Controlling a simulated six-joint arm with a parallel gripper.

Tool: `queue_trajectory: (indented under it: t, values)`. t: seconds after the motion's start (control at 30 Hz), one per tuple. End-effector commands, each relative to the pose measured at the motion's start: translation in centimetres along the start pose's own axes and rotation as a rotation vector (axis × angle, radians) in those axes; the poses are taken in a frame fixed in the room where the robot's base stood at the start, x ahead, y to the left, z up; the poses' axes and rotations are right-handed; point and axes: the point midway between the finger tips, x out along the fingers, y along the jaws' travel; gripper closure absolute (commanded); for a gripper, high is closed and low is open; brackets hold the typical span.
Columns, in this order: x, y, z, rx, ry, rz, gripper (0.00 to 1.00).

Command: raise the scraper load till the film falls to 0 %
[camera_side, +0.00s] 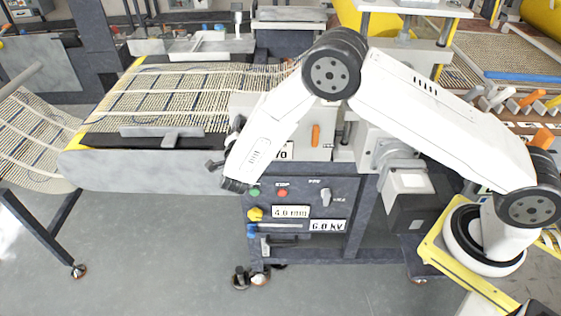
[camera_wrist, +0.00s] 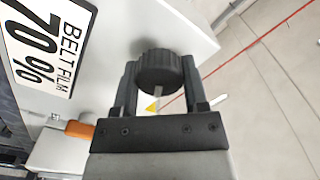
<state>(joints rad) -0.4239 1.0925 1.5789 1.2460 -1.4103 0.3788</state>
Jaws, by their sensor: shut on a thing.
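A dark ribbed round knob (camera_wrist: 157,66) sits between the two fingers of my gripper (camera_wrist: 159,76) in the wrist view. My gripper is shut on it from both sides. A pale pointer line shows on the knob's near side, beside a small yellow triangle. I take this knob to be the scraper load control; no name shows on it. The film label (camera_wrist: 42,45) next to it reads "BELT FILM 70 %". In the side view my gripper (camera_side: 214,165) is at the machine's left front, and my arm hides the knob and most of the label (camera_side: 284,152).
An orange handle (camera_wrist: 79,129) is close beside my gripper. The mesh belt (camera_side: 170,92) runs behind my wrist. Open floor lies at the front left.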

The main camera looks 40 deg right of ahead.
Motion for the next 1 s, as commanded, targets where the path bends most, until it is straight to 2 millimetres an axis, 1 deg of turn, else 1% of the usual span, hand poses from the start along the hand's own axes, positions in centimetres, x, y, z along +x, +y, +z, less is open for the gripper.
queue_trajectory:
  t: [0.03,0.07,0.1,0.17,0.47,0.63,0.77,1.0]
  values:
    - [-0.1,0.0,0.1,-0.003,-0.001,-0.001,1.0]
    - [-0.1,0.0,0.1,-0.003,-0.001,-0.001,0.4]
    - [-0.1,0.0,0.1,-0.003,-0.001,-0.001,0.28]
    - [-0.1,0.0,0.1,-0.003,-0.001,-0.001,0.08]
    - [-0.1,0.0,0.0,-0.002,-0.001,0.0,0.08]
    - [-0.5,0.0,0.0,-0.002,-0.001,-0.001,0.08]
    - [-1.6,-0.1,0.1,-0.002,-0.002,-0.001,0.08]
    - [-4.7,-0.1,0.1,-0.004,-0.004,-0.003,0.08]
